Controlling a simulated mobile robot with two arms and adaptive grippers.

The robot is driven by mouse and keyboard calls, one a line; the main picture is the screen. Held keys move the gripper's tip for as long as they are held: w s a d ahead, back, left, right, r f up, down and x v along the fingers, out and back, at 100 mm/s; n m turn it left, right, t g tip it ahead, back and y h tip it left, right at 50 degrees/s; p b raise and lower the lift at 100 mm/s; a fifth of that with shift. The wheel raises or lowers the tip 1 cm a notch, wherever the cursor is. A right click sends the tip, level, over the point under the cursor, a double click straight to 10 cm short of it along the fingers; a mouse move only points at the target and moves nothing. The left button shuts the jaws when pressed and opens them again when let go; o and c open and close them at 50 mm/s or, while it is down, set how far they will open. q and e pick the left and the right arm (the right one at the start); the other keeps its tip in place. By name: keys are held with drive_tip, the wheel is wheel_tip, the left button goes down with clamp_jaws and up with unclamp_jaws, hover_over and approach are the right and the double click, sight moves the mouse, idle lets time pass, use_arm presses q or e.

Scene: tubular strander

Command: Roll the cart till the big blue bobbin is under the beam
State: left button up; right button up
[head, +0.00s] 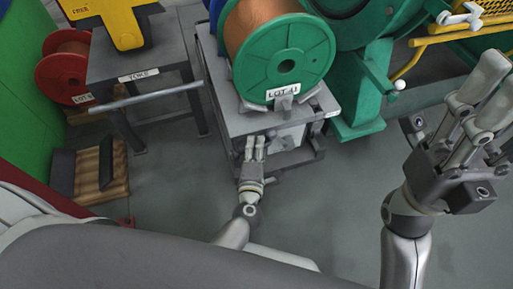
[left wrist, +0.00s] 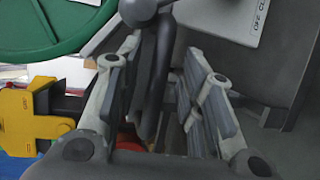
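No other big bobbin that is blue stands out. No overhead beam can be made out. My left gripper (head: 255,147) is at the cart's near edge. In the left wrist view, a dark bar (left wrist: 155,75) passes between its two parted fingers (left wrist: 165,95), with a gap on the right side. My right gripper (head: 483,95) is raised at the right, open and empty.
A grey stand (head: 140,62) marked "YOKE" carries a yellow part (head: 118,22) left of the cart. A red bobbin (head: 63,78) stands further left, a wooden pallet (head: 90,172) below it. Green machinery (head: 358,90) and a yellow rail (head: 455,38) are at the right. Floor (head: 320,205) nearby is clear.

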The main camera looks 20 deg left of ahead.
use_arm(q)
drive_tip(key=v, duration=1.2)
